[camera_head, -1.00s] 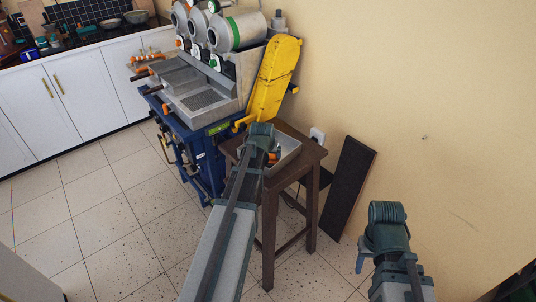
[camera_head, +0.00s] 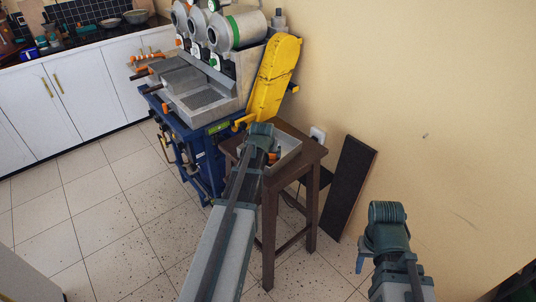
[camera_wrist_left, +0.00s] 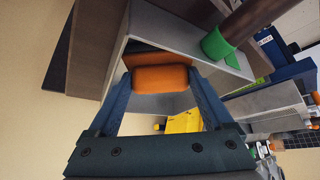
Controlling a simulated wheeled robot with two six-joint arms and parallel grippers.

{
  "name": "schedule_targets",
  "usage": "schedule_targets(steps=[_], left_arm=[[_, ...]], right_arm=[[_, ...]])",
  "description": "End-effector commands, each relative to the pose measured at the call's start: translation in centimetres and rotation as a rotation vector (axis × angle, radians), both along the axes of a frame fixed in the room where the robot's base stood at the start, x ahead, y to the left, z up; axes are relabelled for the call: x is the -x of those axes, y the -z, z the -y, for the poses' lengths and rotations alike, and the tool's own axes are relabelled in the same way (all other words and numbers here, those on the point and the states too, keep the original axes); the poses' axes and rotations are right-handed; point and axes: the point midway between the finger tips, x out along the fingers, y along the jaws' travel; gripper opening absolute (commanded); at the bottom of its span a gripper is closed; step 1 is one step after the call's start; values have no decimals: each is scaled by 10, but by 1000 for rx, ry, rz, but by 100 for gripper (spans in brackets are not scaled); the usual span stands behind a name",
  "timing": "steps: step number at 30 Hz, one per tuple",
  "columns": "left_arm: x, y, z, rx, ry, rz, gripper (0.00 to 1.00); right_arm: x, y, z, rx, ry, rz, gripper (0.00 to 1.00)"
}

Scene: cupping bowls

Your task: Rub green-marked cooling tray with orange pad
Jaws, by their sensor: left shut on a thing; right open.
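The orange pad (camera_wrist_left: 160,78) is between the blue fingers of my left gripper (camera_wrist_left: 162,84), which is shut on it. The pad is in a pale open box (camera_wrist_left: 205,72) on a dark stool. In the head view, my left gripper (camera_head: 263,140) hides part of this box (camera_head: 287,158). The cooling tray (camera_head: 207,99) is the right-hand metal tray at the front of the roasting machine, below the drum with a green band (camera_head: 236,32). A green label (camera_head: 218,127) sits under it. My right gripper (camera_head: 385,232) is open and apart from everything, at lower right.
The dark stool (camera_head: 313,152) stands beside the blue machine frame. A tall yellow cover (camera_head: 274,78) rises at the machine's right side. A brown handle with a green end (camera_wrist_left: 220,45) leans at the box. A dark board (camera_head: 348,188) leans on the wall. Floor at left is clear.

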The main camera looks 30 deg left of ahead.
Motion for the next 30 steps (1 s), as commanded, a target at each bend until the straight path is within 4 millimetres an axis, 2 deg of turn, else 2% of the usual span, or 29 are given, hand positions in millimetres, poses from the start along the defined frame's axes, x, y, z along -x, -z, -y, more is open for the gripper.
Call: schedule_targets(steps=[15, 30], left_arm=[[-9, 0, -26, 0, -1, -2, 0], [-10, 0, -29, 0, -1, -2, 0]], right_arm=[[0, 0, 0, 0, 0, 0, 50], [0, 0, 0, 0, 0, 0, 50]])
